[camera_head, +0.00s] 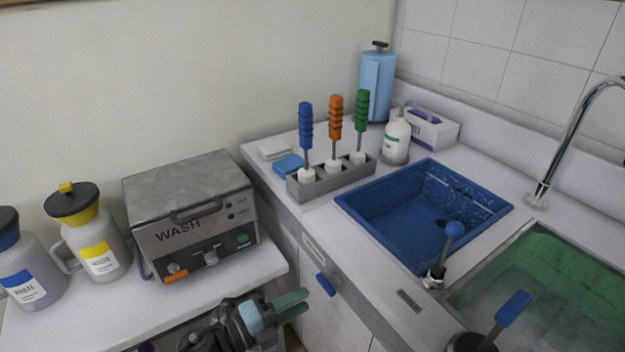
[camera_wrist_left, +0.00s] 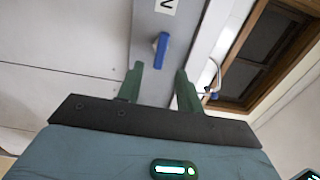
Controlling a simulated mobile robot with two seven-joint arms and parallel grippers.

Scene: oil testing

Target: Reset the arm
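My left gripper (camera_head: 303,301) is low in the middle of the head view, in front of the counter by the wash machine's bench. Its two green fingers stand apart with nothing between them. In the left wrist view the fingers (camera_wrist_left: 159,76) are also spread and empty, and a blue handle (camera_wrist_left: 160,48) on a grey panel shows beyond them. My right gripper is not in either view.
A wash machine (camera_head: 190,212) and two jugs stand at left. A grey rack (camera_head: 335,180) holds three coloured-handled tools. A blue basin (camera_head: 385,222) and a green-lined sink (camera_head: 560,285) sit at right. A blue drawer handle (camera_head: 325,284) is near my left gripper.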

